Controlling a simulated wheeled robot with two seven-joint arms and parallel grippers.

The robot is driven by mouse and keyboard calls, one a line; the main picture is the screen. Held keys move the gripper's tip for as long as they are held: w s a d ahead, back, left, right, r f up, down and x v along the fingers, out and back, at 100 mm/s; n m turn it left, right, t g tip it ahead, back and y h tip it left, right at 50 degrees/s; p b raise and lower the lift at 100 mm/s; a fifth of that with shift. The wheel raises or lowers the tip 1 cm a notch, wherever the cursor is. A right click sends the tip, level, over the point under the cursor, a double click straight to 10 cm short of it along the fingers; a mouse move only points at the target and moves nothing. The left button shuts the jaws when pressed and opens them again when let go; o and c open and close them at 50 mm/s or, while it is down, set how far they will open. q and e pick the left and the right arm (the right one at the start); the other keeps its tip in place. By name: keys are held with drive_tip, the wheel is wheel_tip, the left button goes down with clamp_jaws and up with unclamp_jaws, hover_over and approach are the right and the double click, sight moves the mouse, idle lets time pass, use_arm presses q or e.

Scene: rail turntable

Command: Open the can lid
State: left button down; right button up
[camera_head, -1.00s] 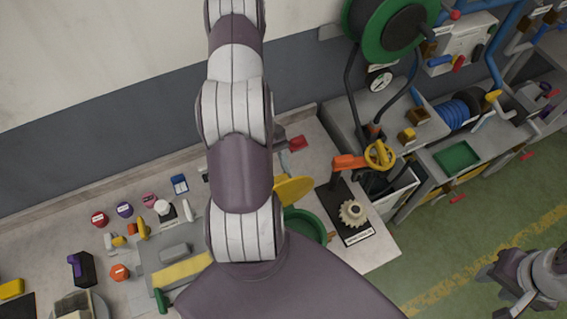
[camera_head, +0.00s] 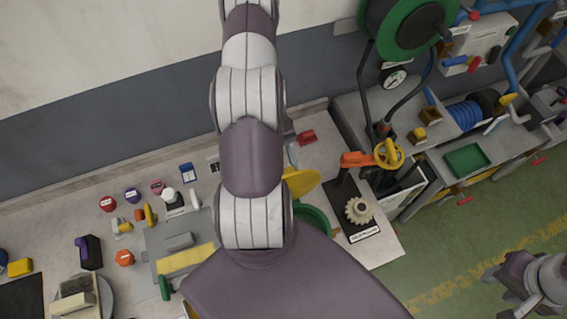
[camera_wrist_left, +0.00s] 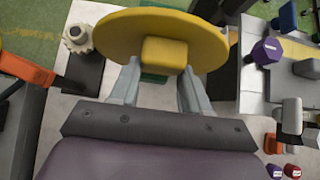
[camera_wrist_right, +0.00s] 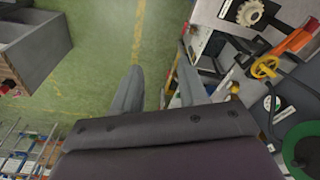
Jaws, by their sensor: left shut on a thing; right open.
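The round yellow can lid (camera_head: 303,182) stands tilted up at the back of the open green can (camera_head: 315,217), whose mouth shows beside my arm in the head view. In the left wrist view, the lid (camera_wrist_left: 110,38) carries a yellow block handle (camera_wrist_left: 165,52). My left gripper (camera_wrist_left: 161,68) is shut on this handle, one finger on each side. In the head view, my own arm hides the left gripper and part of the can. My right gripper (camera_wrist_right: 158,68) is open and empty over the green floor, away from the can; it shows at the lower right of the head view (camera_head: 500,285).
A cream gear (camera_head: 358,210) on a black plate lies right of the can. An orange valve with a yellow handwheel (camera_head: 388,153) stands behind it. Several small coloured knobs and a grey plate (camera_head: 150,247) lie to the left. The green floor (camera_head: 470,240) at right is clear.

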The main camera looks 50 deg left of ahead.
drive_tip(key=shift+f, duration=0.1)
drive_tip(key=c, duration=0.4)
drive_tip(key=w+a+n, duration=0.1)
drive_tip(key=w+n+t, duration=0.1)
drive_tip(key=n, duration=0.1)
drive_tip(key=w+a+n, duration=0.1)
drive_tip(key=w, duration=0.1)
drive_tip(key=shift+a+f+n+t, duration=0.3)
drive_tip(key=shift+f+n, duration=0.05)
drive_tip(key=shift+n, duration=0.05)
clamp_jaws()
drive_tip(key=w+a+n+t, duration=0.1)
drive_tip(key=w+a+n, duration=0.2)
drive_tip(key=a+n, duration=0.2)
drive_tip(key=n+g+y, duration=0.6)
drive_tip(key=n+y, duration=0.1)
drive_tip(key=n, duration=1.3)
hover_over(301, 185)
drive_tip(key=s+d, duration=0.2)
drive_tip(key=s, duration=0.1)
drive_tip(key=f, duration=1.2)
drive_tip(key=shift+w+f, duration=0.15)
drive_tip(key=shift+w, duration=0.1)
